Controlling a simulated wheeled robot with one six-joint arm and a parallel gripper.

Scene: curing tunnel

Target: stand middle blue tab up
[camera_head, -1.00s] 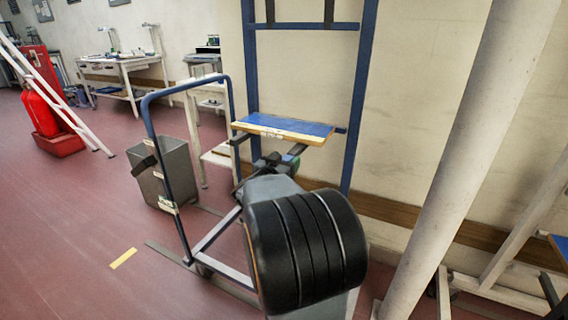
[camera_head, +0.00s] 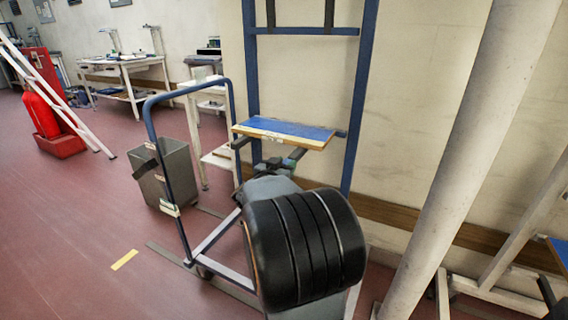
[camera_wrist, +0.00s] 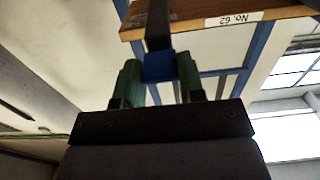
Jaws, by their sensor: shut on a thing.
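A blue tab (camera_wrist: 159,66) shows in the wrist view at the lower end of a dark strip (camera_wrist: 157,25), just below a wooden-edged shelf (camera_wrist: 195,18) labelled "No. 62". The green fingers of my gripper (camera_wrist: 160,78) are on either side of the tab and closed on it. The strip runs up across the shelf edge; whether the tab is upright is hard to tell. In the head view the blue-topped shelf (camera_head: 290,128) is on a blue frame, and my gripper (camera_head: 273,163) is just below it. The tab cannot be made out there. No other tabs can be made out.
A blue tubular rail (camera_head: 165,175) stands left of my arm, with a grey bin (camera_head: 163,178) behind it. A pale round column (camera_head: 465,160) rises close on the right. The wall is behind the frame.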

